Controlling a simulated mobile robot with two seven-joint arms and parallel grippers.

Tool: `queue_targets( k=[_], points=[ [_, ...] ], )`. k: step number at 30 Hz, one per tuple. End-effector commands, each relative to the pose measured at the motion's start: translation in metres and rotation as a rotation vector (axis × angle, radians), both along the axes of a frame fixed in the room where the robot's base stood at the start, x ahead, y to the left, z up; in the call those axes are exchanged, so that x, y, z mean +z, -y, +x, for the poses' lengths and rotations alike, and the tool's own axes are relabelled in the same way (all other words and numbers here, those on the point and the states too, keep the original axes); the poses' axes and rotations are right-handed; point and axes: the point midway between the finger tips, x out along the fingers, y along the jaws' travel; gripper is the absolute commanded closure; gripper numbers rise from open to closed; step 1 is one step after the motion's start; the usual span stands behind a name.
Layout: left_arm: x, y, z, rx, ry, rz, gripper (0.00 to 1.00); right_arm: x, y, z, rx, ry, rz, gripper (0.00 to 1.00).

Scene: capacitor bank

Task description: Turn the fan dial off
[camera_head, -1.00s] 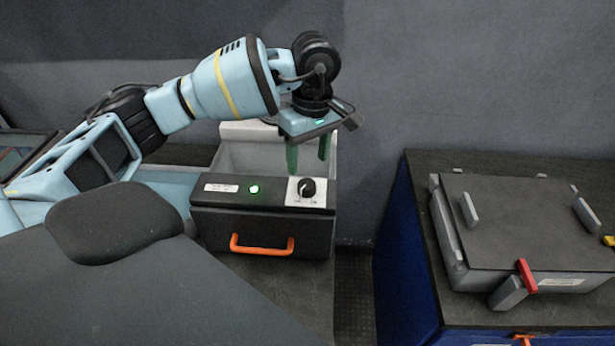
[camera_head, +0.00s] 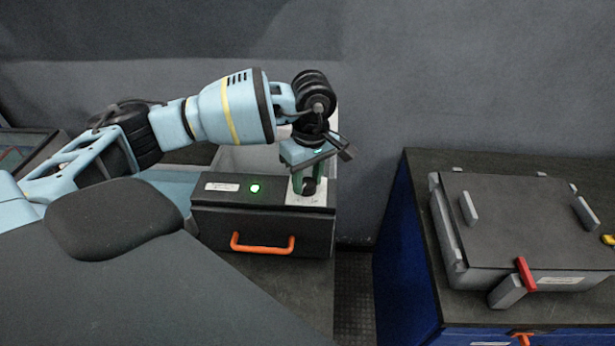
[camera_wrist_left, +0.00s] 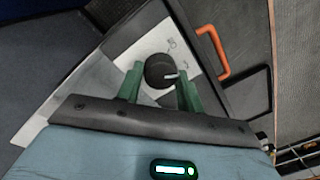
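The fan dial (camera_head: 309,187) is a round black knob with a light pointer mark, on a white plate (camera_head: 294,199) at the right end of a dark box (camera_head: 220,217). A green light (camera_head: 255,188) glows on the same box. My left gripper (camera_head: 309,189) points down over the dial with its green fingers apart, one on each side of it. In the left wrist view the dial (camera_wrist_left: 160,70) sits between the fingertips, and I cannot tell whether they touch it. My right gripper is not in view.
The box has an orange handle (camera_head: 262,245) on its front. To the right, a blue cabinet (camera_head: 405,260) carries a grey case (camera_head: 530,215) with a red latch (camera_head: 526,275). A gap separates the two stands.

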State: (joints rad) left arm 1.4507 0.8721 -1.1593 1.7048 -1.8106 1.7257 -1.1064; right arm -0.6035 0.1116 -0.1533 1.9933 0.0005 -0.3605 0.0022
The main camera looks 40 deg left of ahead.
Motion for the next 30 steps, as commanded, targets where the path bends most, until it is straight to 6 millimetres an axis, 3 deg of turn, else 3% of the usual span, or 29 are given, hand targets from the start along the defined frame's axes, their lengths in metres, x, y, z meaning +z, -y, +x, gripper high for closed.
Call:
queue_targets(
  k=[1, 5, 17, 30],
  points=[
    [0.0, 0.0, 0.0, 0.0, 0.0, 0.0, 0.7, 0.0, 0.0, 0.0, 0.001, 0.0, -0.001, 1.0],
    [0.0, 0.0, 0.0, 0.0, 0.0, 0.0, 0.86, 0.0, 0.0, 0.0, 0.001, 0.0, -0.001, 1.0],
    [0.001, 0.0, 0.0, 0.082, -0.001, 0.0, 0.86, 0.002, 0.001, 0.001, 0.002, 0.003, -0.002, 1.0],
    [0.003, -0.001, -0.001, 0.452, 0.0, -0.001, 0.86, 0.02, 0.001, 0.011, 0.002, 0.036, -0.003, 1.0]
  ],
)
